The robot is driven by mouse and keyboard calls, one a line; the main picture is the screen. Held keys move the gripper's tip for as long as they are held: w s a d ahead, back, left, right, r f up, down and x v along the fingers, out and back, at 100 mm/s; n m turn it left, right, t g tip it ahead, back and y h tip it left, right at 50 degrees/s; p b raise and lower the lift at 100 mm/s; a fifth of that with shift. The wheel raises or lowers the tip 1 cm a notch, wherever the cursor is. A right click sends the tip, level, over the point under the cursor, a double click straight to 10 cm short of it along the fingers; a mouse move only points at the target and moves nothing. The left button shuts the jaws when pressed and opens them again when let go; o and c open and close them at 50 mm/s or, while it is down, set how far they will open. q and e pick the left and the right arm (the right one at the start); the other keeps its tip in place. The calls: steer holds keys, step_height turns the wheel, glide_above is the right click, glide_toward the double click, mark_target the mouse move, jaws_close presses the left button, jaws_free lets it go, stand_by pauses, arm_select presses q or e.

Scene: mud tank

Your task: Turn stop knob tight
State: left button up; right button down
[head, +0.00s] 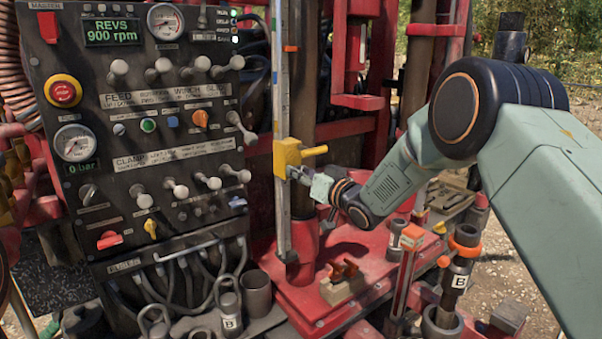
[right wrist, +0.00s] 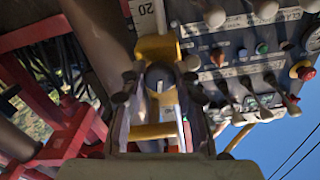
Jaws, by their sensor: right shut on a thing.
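The yellow stop (head: 289,155) is a block around the upright graduated rail (head: 283,95), with a yellow handle pointing right. It also shows in the right wrist view (right wrist: 158,46), behind the fingers. The stop knob (right wrist: 160,77) is a dark, round end between my fingers in that view. In the head view the fingertips mostly hide it. My right gripper (head: 299,175) reaches in from the right and is shut on the knob, at the stop's lower right. I cannot tell how tight the knob is. My left gripper is not in view.
A dark control panel (head: 148,125) with levers, gauges and a red emergency button stands left of the rail. Red frame posts stand behind. Upright tools (head: 458,270) stand at the right under my arm.

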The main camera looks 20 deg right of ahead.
steer(key=m, duration=0.4)
steer(key=shift+d+r+m+p, duration=0.15)
steer(key=shift+r+m+p, duration=0.1)
steer(key=shift+m+p, duration=0.15)
steer(key=m, duration=0.3)
steer(key=shift+m+p, duration=0.3)
steer(key=shift+m, duration=0.1)
steer(key=m, duration=0.4)
steer(key=shift+d+p, duration=0.1)
steer(key=shift+p, duration=0.2)
steer(key=shift+f+m, duration=0.15)
steer(key=shift+m, duration=1.75)
steer(key=shift+f, duration=0.1)
